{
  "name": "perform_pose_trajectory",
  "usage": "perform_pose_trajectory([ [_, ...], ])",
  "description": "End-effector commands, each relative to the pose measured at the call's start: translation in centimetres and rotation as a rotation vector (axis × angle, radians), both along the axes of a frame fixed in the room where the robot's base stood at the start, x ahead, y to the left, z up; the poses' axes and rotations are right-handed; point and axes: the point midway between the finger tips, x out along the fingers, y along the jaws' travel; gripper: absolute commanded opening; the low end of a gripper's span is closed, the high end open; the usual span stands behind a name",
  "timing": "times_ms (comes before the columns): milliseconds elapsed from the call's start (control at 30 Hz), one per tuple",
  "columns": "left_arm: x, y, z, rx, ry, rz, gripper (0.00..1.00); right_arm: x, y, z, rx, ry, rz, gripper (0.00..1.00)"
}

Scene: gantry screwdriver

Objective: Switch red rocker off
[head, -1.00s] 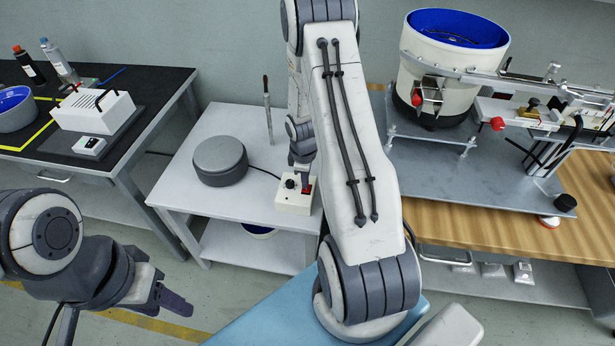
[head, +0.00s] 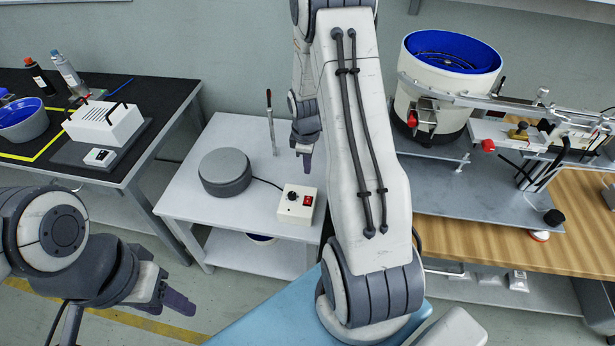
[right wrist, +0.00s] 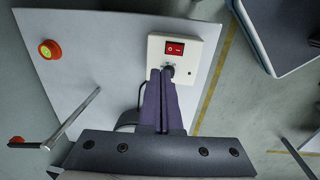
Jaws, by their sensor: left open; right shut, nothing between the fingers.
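A small cream control box (head: 289,217) stands on the white table. It bears a black knob (head: 292,196) and a red rocker (head: 307,201). In the right wrist view the rocker (right wrist: 174,47) sits in a black frame with white marks; I cannot tell which side is pressed. My right gripper (head: 306,168) is shut and empty, above and behind the box, apart from the rocker. In the right wrist view its fingertips (right wrist: 163,74) overlap the knob (right wrist: 169,72), below the rocker in the picture. My left gripper (head: 180,302) is open and empty at the lower left, away from the table.
A grey round unit (head: 225,173) stands left of the box, with a cable running to it. An upright metal rod (head: 271,125) stands behind. A bowl feeder (head: 441,100) is on the right bench. The white table's front left (head: 190,200) is clear.

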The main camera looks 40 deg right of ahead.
Motion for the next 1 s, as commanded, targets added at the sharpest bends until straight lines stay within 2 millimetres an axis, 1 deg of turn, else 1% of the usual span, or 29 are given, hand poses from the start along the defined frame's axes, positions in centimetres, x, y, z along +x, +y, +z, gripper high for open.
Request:
perform_pose_trajectory([
  [33,0.0,0.0,0.0,0.0,0.0,0.0,0.5,0.1,-0.1,1.0,-0.001,-0.004,-0.002,0.0],
  [100,0.0,0.0,0.0,0.0,0.0,0.0,0.5,0.2,-0.2,1.8,-0.001,-0.003,-0.001,0.0],
  [267,0.0,0.0,0.1,0.0,0.0,0.0,0.5,0.3,-0.3,2.9,-0.001,-0.001,-0.001,0.0],
  [833,0.0,0.0,0.1,0.0,0.0,0.0,0.5,0.3,-0.3,3.0,0.001,0.001,-0.001,0.0],
  [933,0.0,0.0,0.2,0.0,0.0,0.0,0.5,0.4,0.6,3.6,0.002,-0.002,0.001,0.0],
  [967,0.0,0.0,0.3,0.0,0.0,0.0,0.5,0.5,1.3,4.0,0.003,-0.004,0.001,0.0],
  [1000,0.0,0.0,0.4,0.0,0.0,0.0,0.5,0.6,2.5,4.8,0.007,-0.007,0.001,0.0],
])
